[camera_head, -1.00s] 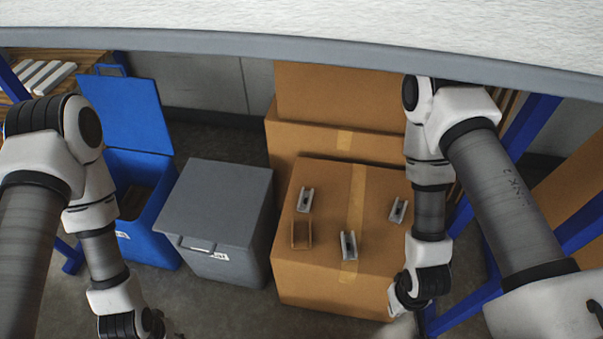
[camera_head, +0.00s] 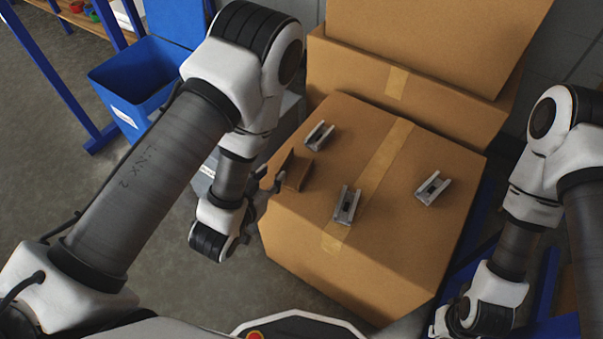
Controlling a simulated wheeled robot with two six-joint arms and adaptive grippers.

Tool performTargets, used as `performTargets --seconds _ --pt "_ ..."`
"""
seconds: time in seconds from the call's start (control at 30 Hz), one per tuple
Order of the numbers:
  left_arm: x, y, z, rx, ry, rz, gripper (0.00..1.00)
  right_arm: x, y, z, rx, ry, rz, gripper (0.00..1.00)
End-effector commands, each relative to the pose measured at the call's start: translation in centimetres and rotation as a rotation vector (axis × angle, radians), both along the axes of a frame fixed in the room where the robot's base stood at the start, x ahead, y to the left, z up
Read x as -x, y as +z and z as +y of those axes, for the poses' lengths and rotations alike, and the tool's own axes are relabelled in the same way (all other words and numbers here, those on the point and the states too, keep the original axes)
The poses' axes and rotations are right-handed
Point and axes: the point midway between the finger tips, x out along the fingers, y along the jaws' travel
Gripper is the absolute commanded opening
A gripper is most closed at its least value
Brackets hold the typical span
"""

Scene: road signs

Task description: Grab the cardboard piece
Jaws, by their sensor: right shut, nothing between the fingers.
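The cardboard piece (camera_head: 297,172) is a small brown U-shaped channel on top of the large cardboard box (camera_head: 355,125), near its left edge. My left gripper (camera_head: 270,184) is just left of the piece, its fingers apart and pointing toward it. I see no clear grip on the piece, and whether a fingertip touches it is hard to tell. My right gripper (camera_head: 440,322) is low at the bottom right, in front of the box and away from the piece. It is shut and empty, and partly hidden by its own wrist.
Three grey metal channels stand on the same box: one behind the piece (camera_head: 319,136), one near the front (camera_head: 347,205), one at the right (camera_head: 433,188). More cardboard boxes (camera_head: 420,95) stand behind. A blue bin (camera_head: 130,85) is at the left; blue rack posts flank the boxes.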

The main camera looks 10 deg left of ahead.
Motion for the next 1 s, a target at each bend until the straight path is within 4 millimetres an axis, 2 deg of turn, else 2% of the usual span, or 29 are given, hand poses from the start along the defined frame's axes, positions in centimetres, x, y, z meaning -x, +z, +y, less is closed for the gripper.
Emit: performTargets --seconds 0.43,0.67,0.7,0.8,0.83,1.0 --pt "-6.2 -2.5 -1.5 0.003 -0.001 -0.009 0.35 0.0 -1.8 0.0 0.0 0.0 0.001 0.0" --pt "-6.7 -2.6 -1.6 0.001 -0.001 -0.005 0.35 0.0 -1.7 0.0 0.0 0.0 0.0 0.0" --pt "-6.7 -2.6 -1.6 0.001 -0.001 -0.005 0.32 0.0 -1.7 0.0 0.0 0.0 0.0 0.0" --pt "-6.7 -2.6 -1.6 0.001 -0.001 -0.004 0.03 0.0 -1.7 0.0 0.0 0.0 0.0 0.0" --pt "-6.7 -2.6 -1.5 0.001 -0.001 -0.004 0.0 0.0 -1.7 0.0 0.0 0.0 0.0 0.0" --pt "-6.7 -2.6 -1.5 0.001 -0.001 -0.004 0.0 0.0 -1.7 0.0 0.0 -0.001 0.0 0.0"
